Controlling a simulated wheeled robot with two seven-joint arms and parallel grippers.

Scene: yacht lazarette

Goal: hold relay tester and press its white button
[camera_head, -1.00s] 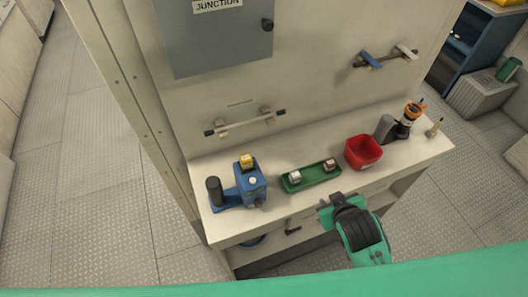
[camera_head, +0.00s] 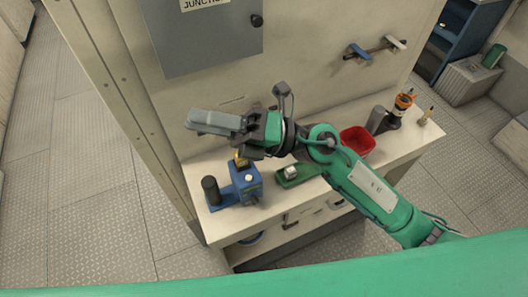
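The relay tester appears to be the blue device (camera_head: 245,184) on the left part of the bench top. It has a white button (camera_head: 249,178) on its face, a yellow part on top, partly covered by my arm, and a dark upright cylinder (camera_head: 210,190) on its left side. My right gripper (camera_head: 203,122) reaches in from the right and shows above and behind the tester, pointing left, apart from it. Its grey fingers are seen from the side, so I cannot tell whether they are open or shut. My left gripper is out of view.
A green tray (camera_head: 285,181) with a small white-topped part is partly hidden by my arm. A red bin (camera_head: 357,140), a grey cylinder (camera_head: 376,119) and an orange-black tool (camera_head: 401,108) stand to the right. A grey junction box (camera_head: 200,40) hangs above on the wall.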

